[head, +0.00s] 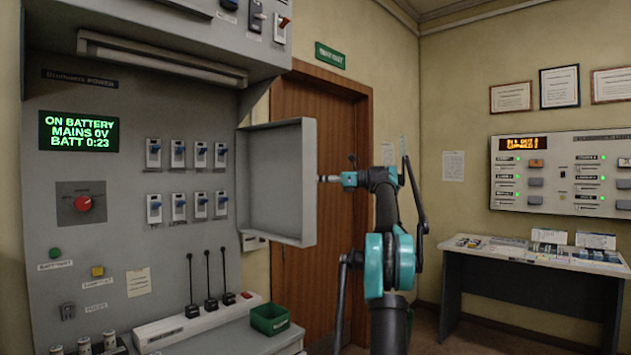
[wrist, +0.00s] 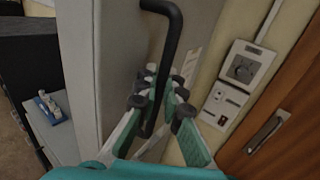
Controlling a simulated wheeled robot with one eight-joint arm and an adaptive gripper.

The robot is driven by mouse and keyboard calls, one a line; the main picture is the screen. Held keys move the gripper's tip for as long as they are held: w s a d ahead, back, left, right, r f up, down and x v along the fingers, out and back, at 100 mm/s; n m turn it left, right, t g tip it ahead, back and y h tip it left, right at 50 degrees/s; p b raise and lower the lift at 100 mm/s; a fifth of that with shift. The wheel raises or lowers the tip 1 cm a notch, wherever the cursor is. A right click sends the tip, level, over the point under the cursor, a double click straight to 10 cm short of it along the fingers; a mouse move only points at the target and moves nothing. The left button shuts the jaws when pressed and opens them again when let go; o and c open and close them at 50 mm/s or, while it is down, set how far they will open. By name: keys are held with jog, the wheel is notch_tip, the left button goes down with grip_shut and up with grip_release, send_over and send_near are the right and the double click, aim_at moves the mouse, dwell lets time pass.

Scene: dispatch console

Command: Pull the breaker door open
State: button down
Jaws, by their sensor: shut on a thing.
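The grey breaker door (head: 281,180) stands swung out from the console panel in the head view, with its inner side facing me. Rows of blue-levered breakers (head: 178,154) show on the panel to its left. My gripper (head: 327,178) is at the door's outer side, by its right edge. In the wrist view the black bar handle (wrist: 173,45) stands out from the grey door (wrist: 122,50). My gripper (wrist: 157,97) is shut on this handle, with the fingers on either side of it. The handle is hidden in the head view.
A brown wooden door (head: 330,120) is behind my arm. A green bin (head: 270,319) and a white power strip (head: 195,320) lie on the ledge below the breaker door. A desk (head: 470,262) stands at the right.

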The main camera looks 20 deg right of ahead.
jog(key=shift+w+d, duration=0.15)
jog(key=shift+w, duration=0.1)
jog(key=c, duration=1.6)
grip_release()
jog(key=v, duration=1.2)
